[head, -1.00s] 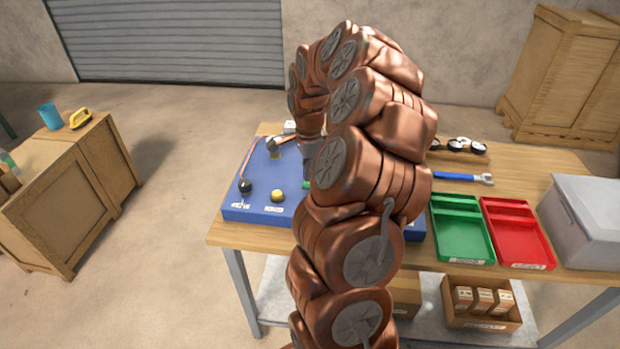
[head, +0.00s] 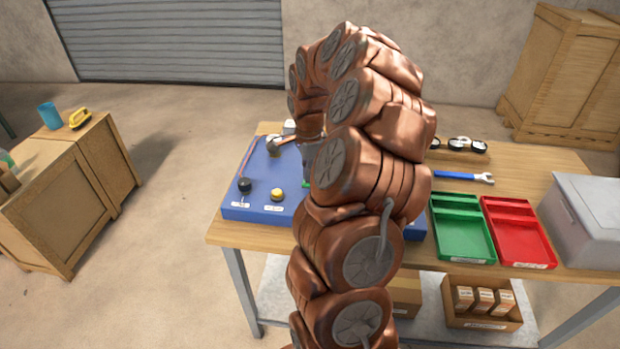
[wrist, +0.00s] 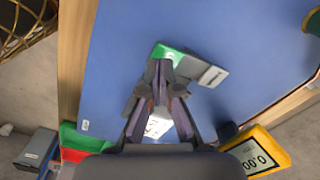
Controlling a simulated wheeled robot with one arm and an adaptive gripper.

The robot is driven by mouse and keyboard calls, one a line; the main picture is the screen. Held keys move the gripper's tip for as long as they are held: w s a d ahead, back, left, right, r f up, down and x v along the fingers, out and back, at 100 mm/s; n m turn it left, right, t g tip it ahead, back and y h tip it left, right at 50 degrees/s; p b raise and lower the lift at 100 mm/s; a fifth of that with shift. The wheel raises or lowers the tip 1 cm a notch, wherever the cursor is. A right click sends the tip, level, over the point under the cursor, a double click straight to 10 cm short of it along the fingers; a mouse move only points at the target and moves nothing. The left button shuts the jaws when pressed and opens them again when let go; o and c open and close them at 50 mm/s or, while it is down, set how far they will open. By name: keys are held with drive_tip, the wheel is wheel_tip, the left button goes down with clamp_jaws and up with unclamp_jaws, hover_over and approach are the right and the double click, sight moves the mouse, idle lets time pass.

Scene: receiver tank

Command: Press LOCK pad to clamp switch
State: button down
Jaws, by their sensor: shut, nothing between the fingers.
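In the wrist view my gripper (wrist: 160,72) is shut and empty, over the blue panel (wrist: 235,50). Its fingertips overlap the near edge of a small switch-like block with a green part (wrist: 168,53) and a grey part (wrist: 212,75). I cannot tell whether the tips touch it. A white label (wrist: 157,126) shows partly between the fingers. No lettering reading LOCK is legible. In the head view my arm hides the gripper and much of the blue panel (head: 240,212); a sliver of green (head: 306,184) shows beside the arm.
On the panel's left are a black knob (head: 245,185) and a yellow knob (head: 277,195). Green (head: 462,243) and red (head: 517,245) trays, a grey box (head: 590,210) and a blue wrench (head: 463,178) lie to the right. A yellow-framed display (wrist: 258,155) is near the gripper.

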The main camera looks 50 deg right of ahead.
drive_tip(key=shift+f+b, duration=1.15)
drive_tip(key=shift+f, duration=0.45)
drive_tip(key=shift+r, duration=3.6)
